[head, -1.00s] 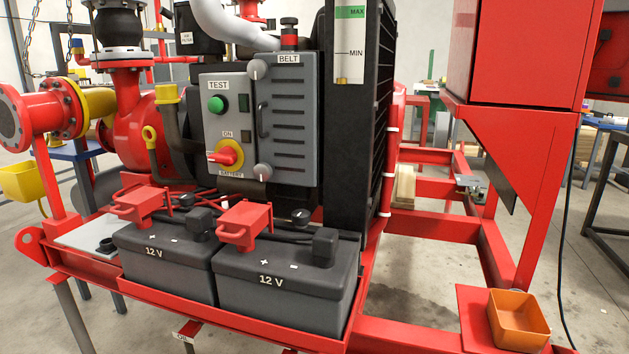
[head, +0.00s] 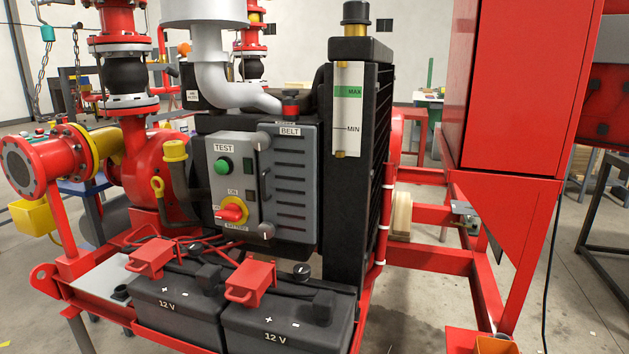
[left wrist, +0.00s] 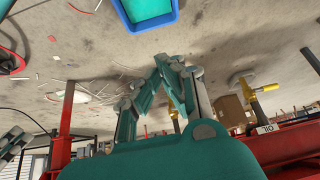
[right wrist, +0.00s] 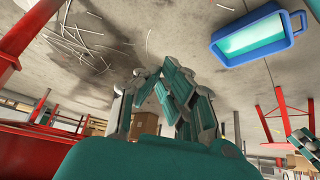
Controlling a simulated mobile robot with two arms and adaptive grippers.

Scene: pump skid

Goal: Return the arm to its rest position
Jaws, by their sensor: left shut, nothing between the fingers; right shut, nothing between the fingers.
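My left gripper (left wrist: 160,78) shows in the left wrist view with its teal fingers drawn together and nothing between them. My right gripper (right wrist: 158,82) shows in the right wrist view, also shut and empty. Neither arm shows in the head view. Both grippers are clear of the pump skid, with open floor beyond their fingertips in the wrist views.
The red pump skid fills the head view, with two 12 V batteries (head: 285,325), a grey control box (head: 232,175) and a red cabinet (head: 520,85). A blue tub (left wrist: 147,10) lies beyond the left gripper; a blue tub (right wrist: 258,38) also shows in the right wrist view.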

